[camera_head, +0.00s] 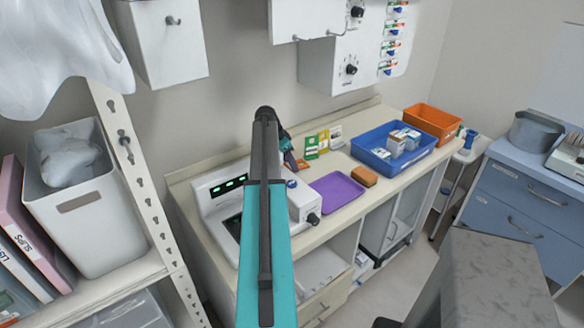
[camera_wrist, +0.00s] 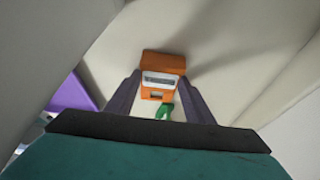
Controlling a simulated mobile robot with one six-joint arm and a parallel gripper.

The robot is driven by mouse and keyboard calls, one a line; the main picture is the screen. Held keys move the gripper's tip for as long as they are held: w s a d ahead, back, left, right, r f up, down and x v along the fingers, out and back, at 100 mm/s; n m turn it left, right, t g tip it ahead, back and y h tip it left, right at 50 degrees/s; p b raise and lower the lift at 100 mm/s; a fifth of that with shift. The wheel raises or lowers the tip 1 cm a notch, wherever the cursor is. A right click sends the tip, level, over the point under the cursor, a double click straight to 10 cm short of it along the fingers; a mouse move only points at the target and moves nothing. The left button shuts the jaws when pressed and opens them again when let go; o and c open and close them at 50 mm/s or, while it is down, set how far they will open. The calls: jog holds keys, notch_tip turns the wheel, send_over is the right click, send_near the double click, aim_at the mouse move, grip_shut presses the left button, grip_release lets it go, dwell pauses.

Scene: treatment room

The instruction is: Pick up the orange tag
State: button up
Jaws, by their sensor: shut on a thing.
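The orange tag (camera_wrist: 163,61) shows in the wrist view, with a pale grey strip across it and a small green piece (camera_wrist: 165,111) at its near end. My gripper (camera_wrist: 161,84) is shut on the tag, with one dark finger on each side of it. In the head view my gripper (camera_head: 291,160) is over the back of the counter, left of the small upright cards. It is partly hidden behind my arm, and the tag is hard to make out there.
A white device with green displays (camera_head: 228,187) stands left on the counter (camera_head: 378,190). A purple tray (camera_head: 338,192), an orange-brown block (camera_head: 364,176), green and yellow cards (camera_head: 311,148), a blue bin (camera_head: 368,157) and an orange bin (camera_head: 432,121) lie to the right. Wall boxes hang above.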

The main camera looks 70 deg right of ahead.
jog(key=shift+r, duration=0.1)
notch_tip(320, 180, up, 18)
jog(key=b, duration=0.4)
jog(key=shift+b, duration=0.4)
dwell(0.8)
